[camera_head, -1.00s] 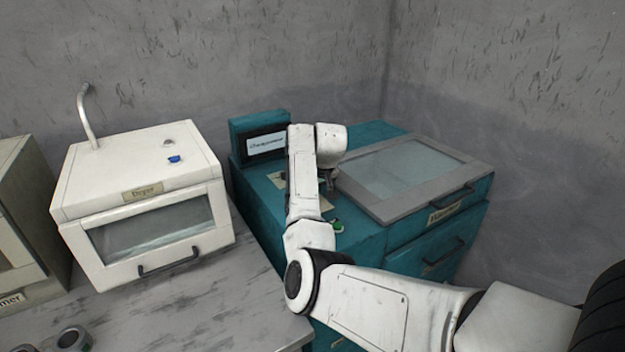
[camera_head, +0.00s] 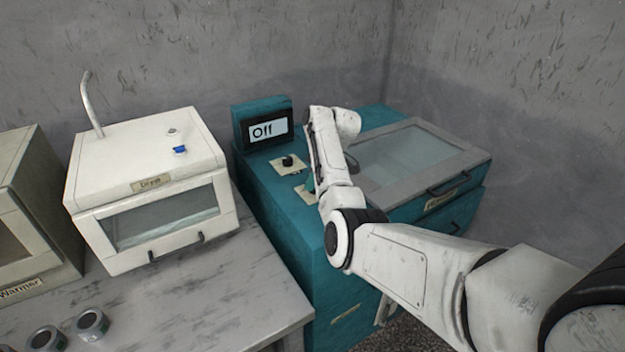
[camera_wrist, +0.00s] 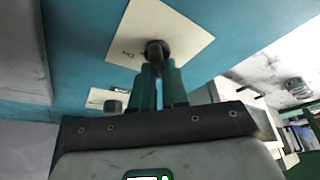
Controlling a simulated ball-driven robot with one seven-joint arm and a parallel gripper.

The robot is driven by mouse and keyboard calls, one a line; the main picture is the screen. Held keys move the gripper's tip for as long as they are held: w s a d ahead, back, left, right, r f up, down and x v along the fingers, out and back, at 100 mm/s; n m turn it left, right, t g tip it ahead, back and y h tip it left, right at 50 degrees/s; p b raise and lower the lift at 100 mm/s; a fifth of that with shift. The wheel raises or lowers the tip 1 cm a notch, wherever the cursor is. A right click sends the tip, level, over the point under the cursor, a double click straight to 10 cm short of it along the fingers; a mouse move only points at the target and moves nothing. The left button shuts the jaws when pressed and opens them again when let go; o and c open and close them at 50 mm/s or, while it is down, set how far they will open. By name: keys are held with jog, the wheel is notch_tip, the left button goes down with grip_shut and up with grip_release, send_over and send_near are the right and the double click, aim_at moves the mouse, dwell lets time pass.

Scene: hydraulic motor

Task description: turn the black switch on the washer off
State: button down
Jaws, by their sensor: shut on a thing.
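A black switch knob (camera_head: 288,161) on a cream plate shows uncovered below the display in the head view. A second cream plate (camera_head: 301,193) is partly covered by my arm. In the wrist view my gripper's green fingers (camera_wrist: 156,67) are closed on a dark knob (camera_wrist: 155,47) on a cream plate (camera_wrist: 178,29). Another dark knob (camera_wrist: 113,106) is to the lower left there. My arm hides the grip in the head view; I cannot tell for certain which knob is held.
A white dryer (camera_head: 145,176) and a beige warmer (camera_head: 28,218) stand on the grey table (camera_head: 215,290) at left. Several small grey cylinders (camera_head: 91,323) lie near the table's front. The washer's glass lid (camera_head: 405,160) is closed, right of my arm.

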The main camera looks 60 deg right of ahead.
jog(key=shift+w+n, duration=0.1)
jog(key=shift+n, duration=0.2)
jog(key=c, duration=1.1)
grip_release()
jog(key=shift+c, duration=0.2)
jog(key=b+v, duration=0.1)
jog(key=v, duration=1)
jog(key=shift+f, duration=0.1)
